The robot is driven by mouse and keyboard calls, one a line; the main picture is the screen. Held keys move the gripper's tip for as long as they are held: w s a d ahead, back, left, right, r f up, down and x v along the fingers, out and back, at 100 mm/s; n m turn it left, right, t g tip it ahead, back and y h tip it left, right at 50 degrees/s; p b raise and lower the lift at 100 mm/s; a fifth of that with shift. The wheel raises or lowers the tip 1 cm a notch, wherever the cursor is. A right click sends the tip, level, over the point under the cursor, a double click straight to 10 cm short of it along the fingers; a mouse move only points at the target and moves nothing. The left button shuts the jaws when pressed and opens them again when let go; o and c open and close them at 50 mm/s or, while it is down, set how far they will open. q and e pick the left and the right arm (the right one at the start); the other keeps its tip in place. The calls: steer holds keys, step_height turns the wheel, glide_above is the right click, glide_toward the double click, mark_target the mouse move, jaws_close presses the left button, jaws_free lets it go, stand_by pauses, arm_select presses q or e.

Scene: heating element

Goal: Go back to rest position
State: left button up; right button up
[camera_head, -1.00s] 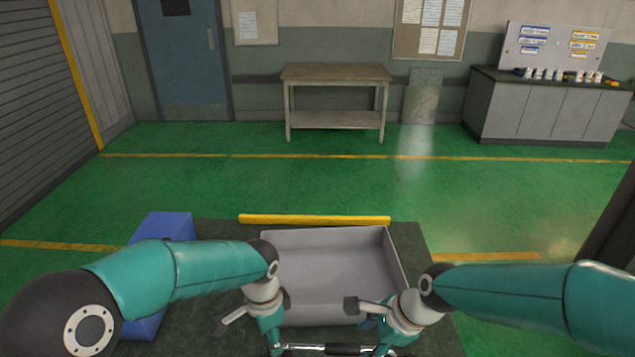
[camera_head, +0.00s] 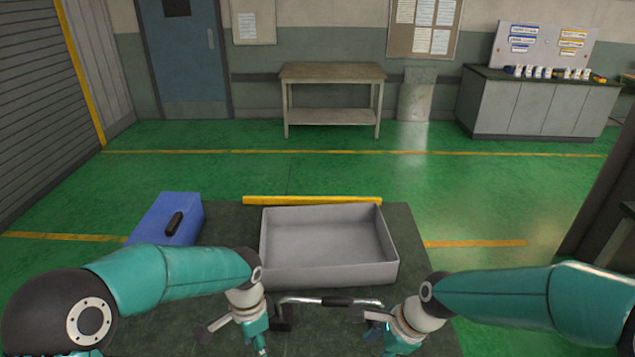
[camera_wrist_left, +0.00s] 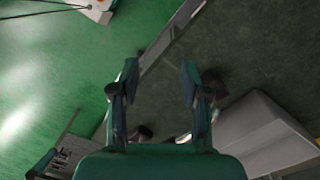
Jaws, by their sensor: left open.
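My left gripper (camera_head: 258,345) hangs low at the near edge of the dark table, left of a metal handle bar with a black grip (camera_head: 335,301). In the left wrist view its two fingers (camera_wrist_left: 160,85) stand apart with nothing between them. My right gripper (camera_head: 384,345) points down to the right of the bar; its fingertips are too unclear to judge. Both arms come in bent from the sides. Neither gripper visibly holds anything.
A dark table (camera_head: 415,250) in front bears an empty grey tray (camera_head: 330,240) and a blue box (camera_head: 168,218) with a black handle. A yellow bar (camera_head: 312,200) lies along its far edge. Green floor (camera_head: 480,190) is open beyond, up to a workbench (camera_head: 333,72) and a cabinet (camera_head: 540,105).

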arm_select(q)
steer(key=s+f+n+t+h+b, duration=0.1)
steer(key=s+f+n+h, duration=0.3)
steer(key=s+f+n, duration=0.9)
steer(key=s+f, duration=0.6)
steer(key=shift+d+f, duration=0.35)
steer(key=shift+d, duration=0.05)
arm_select(e)
steer(key=s+f+n, duration=0.8)
steer(key=f, duration=0.3)
steer(key=s+d+f+n, duration=0.1)
steer(key=s+f+n, duration=0.7)
steer(key=f, duration=0.3)
steer(key=shift+f+n+g, duration=0.3)
steer(key=shift+f, duration=0.05)
